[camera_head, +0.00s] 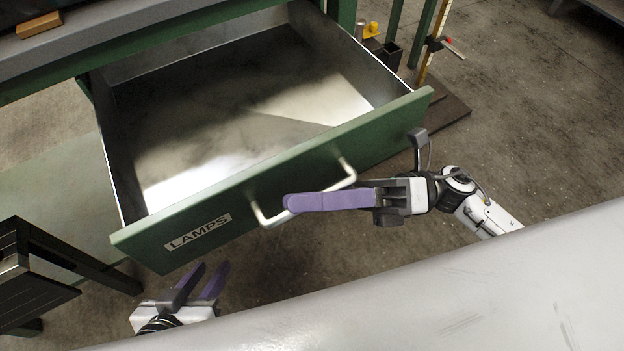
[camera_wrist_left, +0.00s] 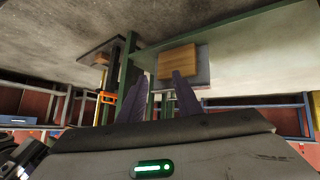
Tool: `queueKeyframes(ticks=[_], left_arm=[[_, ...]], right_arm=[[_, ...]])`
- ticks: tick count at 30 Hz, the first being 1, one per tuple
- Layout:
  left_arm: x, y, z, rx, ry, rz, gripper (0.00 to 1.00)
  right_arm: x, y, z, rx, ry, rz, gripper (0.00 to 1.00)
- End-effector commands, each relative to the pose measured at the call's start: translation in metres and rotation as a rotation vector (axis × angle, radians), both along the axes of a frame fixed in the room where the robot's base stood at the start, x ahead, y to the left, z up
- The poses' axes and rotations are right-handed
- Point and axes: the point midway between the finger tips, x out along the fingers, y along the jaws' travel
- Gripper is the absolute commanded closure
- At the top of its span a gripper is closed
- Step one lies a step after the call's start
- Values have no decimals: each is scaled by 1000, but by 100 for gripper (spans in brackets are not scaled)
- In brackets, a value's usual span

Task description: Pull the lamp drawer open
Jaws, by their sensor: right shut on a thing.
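The green lamp drawer (camera_head: 274,192), labelled LAMPS, stands well out from its bench, and its grey metal inside shows empty. A pale bar handle (camera_head: 347,172) is fixed to its front. My right gripper (camera_head: 292,202) is shut on the handle, its purple fingers lying across the middle of the bar and hiding that part. My left gripper (camera_head: 208,276) is empty and open, low in front of the drawer's left part and apart from it. Its two spread fingers also show in the left wrist view (camera_wrist_left: 159,95).
The grey bench top (camera_head: 110,22) with a wooden block (camera_head: 39,26) lies above the drawer. A black slatted stand (camera_head: 35,270) is at the lower left. Upright posts and small items stand beyond the drawer's right side. Concrete floor (camera_head: 530,120) is clear at the right.

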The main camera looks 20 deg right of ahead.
Motion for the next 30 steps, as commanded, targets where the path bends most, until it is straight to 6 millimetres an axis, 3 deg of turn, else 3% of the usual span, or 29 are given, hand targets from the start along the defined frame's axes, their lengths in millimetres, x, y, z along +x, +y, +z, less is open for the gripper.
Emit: queueKeyframes(ticks=[10, 11, 12, 22, 26, 30], left_arm=[[-12, 1, -12, 5, 34, 1, 69], [-11, 1, -12, 5, 33, 1, 69], [-11, 1, -12, 5, 33, 1, 69], [-8, 1, -8, 3, 24, 1, 69], [-7, 0, -7, 2, 21, 0, 69], [-7, 0, -7, 2, 21, 0, 69]], right_arm=[[-2, -1, 0, -2, -1, 2, 100], [-2, -1, 0, -2, -1, 2, 86], [-1, -1, 0, -1, -1, 1, 80], [-1, -3, -1, -1, 1, 1, 80], [-2, -17, -5, -4, 3, 0, 80], [-4, -44, -11, -5, 3, 0, 80]])
